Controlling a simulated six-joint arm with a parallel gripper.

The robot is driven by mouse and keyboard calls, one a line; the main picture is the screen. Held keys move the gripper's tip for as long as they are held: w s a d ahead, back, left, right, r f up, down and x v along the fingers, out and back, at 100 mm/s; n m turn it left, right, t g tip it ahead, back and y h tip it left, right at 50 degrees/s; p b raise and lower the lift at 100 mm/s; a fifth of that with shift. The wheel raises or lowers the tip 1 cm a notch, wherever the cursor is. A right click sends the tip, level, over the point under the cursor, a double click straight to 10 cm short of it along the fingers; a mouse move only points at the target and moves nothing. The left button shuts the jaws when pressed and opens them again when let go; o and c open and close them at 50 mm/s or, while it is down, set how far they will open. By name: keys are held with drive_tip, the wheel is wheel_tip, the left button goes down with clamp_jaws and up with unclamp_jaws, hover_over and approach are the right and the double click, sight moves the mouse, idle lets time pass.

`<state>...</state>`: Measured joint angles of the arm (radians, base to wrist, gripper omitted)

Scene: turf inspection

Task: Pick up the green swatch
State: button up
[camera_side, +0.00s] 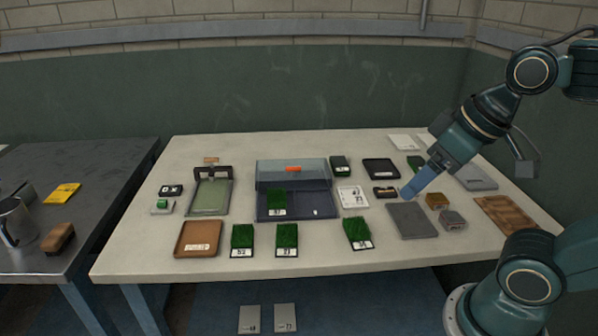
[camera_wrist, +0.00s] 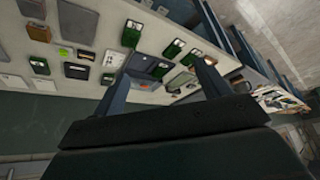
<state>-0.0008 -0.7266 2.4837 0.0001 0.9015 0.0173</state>
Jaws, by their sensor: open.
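Several green turf swatches with white number labels lie on the table. Three are near the front: a left one (camera_side: 242,238), a middle one (camera_side: 287,238) and a tilted right one (camera_side: 357,232). Another swatch (camera_side: 277,203) lies in the blue tray (camera_side: 318,211). Two darker ones sit farther back, one behind the tray (camera_side: 340,165) and one partly hidden near my arm (camera_side: 416,162). My gripper (camera_side: 407,192) is open and empty, above the right part of the table near a grey pad (camera_side: 412,220). In the wrist view, my gripper (camera_wrist: 162,70) has its fingers spread, with swatches (camera_wrist: 131,33) beyond.
A brown tray (camera_side: 198,239) stands front left, with a press-like frame (camera_side: 210,195) behind it. Small blocks (camera_side: 437,200) and a wooden board (camera_side: 505,214) are at the right. A metal side table (camera_side: 90,195) stands left. The table's front strip is mostly clear.

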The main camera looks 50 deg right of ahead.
drive_tip(key=w+r+m+g, duration=0.1)
drive_tip(key=w+m, duration=0.1)
drive_tip(key=w, duration=0.4)
drive_tip(key=m+g, duration=0.5)
drive_tip(key=m, duration=0.3)
hover_over(286, 233)
wheel_tip(286, 233, down, 13)
drive_tip(key=shift+f, duration=0.15)
drive_tip(key=shift+f, duration=0.1)
drive_tip(key=shift+f, duration=4.2)
